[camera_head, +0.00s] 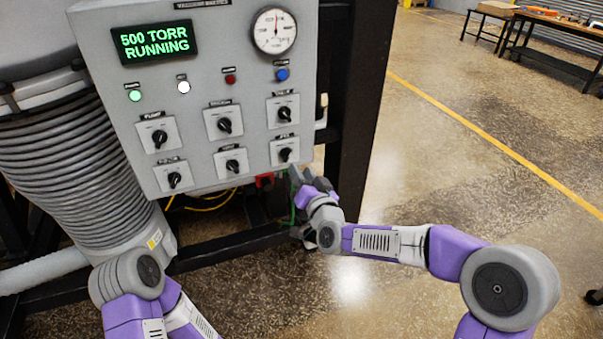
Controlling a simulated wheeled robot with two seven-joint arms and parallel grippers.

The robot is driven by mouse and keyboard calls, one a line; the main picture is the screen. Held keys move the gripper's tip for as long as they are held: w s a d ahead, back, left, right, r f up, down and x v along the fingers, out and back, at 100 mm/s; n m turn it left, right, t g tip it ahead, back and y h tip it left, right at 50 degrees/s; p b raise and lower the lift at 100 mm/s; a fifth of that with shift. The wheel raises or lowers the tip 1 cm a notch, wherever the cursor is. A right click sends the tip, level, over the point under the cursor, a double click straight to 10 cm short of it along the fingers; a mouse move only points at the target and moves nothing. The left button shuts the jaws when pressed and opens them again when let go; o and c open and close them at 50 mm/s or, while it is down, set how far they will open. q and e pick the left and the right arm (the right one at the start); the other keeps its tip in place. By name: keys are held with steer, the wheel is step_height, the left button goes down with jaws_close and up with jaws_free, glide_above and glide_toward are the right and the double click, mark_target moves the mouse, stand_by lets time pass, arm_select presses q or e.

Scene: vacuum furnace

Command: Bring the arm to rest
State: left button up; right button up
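My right arm reaches in from the lower right. My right gripper (296,176) is at the lower right edge of the grey control panel (195,108), just below the bottom right knob (286,154). Its fingers are small and partly hidden by the wrist, so I cannot tell whether they are open or shut, or whether they touch the panel. Of my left arm, only purple and grey links show at the lower left; its gripper is not in view.
The panel has a display (155,42) reading "500 TORR RUNNING", a round gauge (274,31) and several knobs and lights. A ribbed hose (75,165) stands at left. A black frame post (362,100) is beside the panel. Open floor (460,150) lies to the right.

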steer(key=s+d+f+g+p, duration=0.1)
steer(key=s+f+g, duration=0.3)
steer(key=f, duration=0.8)
steer(key=s+d+f+g+p, duration=0.2)
steer(key=s+f+g, duration=0.15)
steer(key=f, duration=0.85)
steer(key=s+d+f+g, duration=0.1)
steer(key=s+f+g, duration=0.2)
steer(key=s+f, duration=0.2)
steer(key=s+d+f+g+h+p, duration=0.1)
steer(key=s+f+g, duration=0.2)
steer(key=s, duration=0.9)
steer(key=s+d+f+g+p, duration=0.1)
steer(key=s+f+g, duration=0.2)
steer(key=s+f, duration=0.4)
steer(key=shift+s+d+f, duration=0.25)
steer(key=shift+s, duration=0.6)
stand_by(1.8)
